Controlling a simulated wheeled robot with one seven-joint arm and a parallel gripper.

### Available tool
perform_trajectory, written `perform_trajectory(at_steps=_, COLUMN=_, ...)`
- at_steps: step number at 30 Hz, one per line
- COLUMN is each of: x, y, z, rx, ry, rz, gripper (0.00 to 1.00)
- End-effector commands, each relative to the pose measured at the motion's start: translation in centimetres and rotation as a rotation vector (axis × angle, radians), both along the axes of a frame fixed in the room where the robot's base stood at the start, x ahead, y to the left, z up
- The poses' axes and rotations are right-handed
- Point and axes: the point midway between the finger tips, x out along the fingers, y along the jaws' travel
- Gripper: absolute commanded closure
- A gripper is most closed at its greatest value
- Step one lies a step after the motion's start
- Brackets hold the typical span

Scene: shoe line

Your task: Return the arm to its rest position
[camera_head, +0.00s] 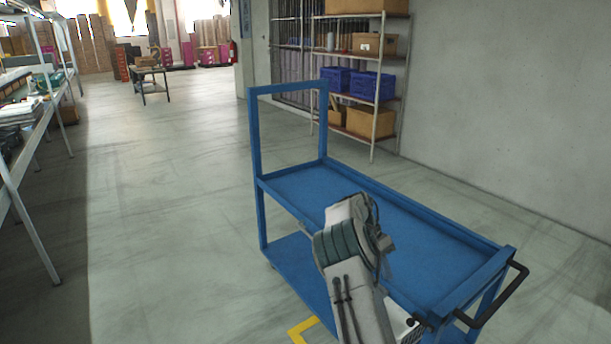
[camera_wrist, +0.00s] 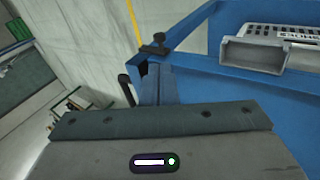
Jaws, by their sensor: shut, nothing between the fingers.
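My arm rises from the bottom of the head view and is bent in front of the blue cart, overlapping its top shelf in the picture. My gripper (camera_wrist: 158,73) shows in the wrist view, with its wide grey body along the bottom and its narrow fingers shut and empty, pointing toward a corner of the cart. In the head view the wrist end is small and partly hidden, so the fingers are hard to make out there.
The blue cart (camera_head: 290,180) has a bare top shelf and a black handle (camera_head: 497,300) at right. A white, slotted object (camera_head: 408,328) shows low beside my arm. A shelf rack (camera_head: 375,120) with boxes stands behind. Open floor (camera_head: 170,220) lies left, before a long workbench (camera_head: 40,115).

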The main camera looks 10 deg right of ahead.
Motion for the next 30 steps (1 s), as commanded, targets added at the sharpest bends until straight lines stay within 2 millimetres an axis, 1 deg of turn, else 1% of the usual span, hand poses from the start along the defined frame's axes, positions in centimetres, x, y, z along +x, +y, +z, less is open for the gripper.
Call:
perform_trajectory(at_steps=1, x=-0.3, y=0.0, z=1.1, rx=0.02, ry=-0.012, rz=0.003, gripper=1.0)
perform_trajectory(at_steps=5, x=-1.5, y=0.4, z=4.2, rx=0.097, ry=-0.048, rz=0.035, gripper=1.0)
perform_trajectory(at_steps=9, x=-3.5, y=1.3, z=7.6, rx=0.194, ry=-0.094, rz=0.095, gripper=1.0)
perform_trajectory(at_steps=14, x=-6.1, y=2.8, z=11.3, rx=0.294, ry=-0.149, rz=0.181, gripper=1.0)
perform_trajectory(at_steps=21, x=-10.7, y=5.8, z=16.0, rx=0.415, ry=-0.231, rz=0.344, gripper=1.0)
perform_trajectory(at_steps=26, x=-14.3, y=8.0, z=18.7, rx=0.474, ry=-0.284, rz=0.471, gripper=1.0)
perform_trajectory(at_steps=30, x=-17.7, y=9.9, z=20.5, rx=0.507, ry=-0.327, rz=0.591, gripper=1.0)
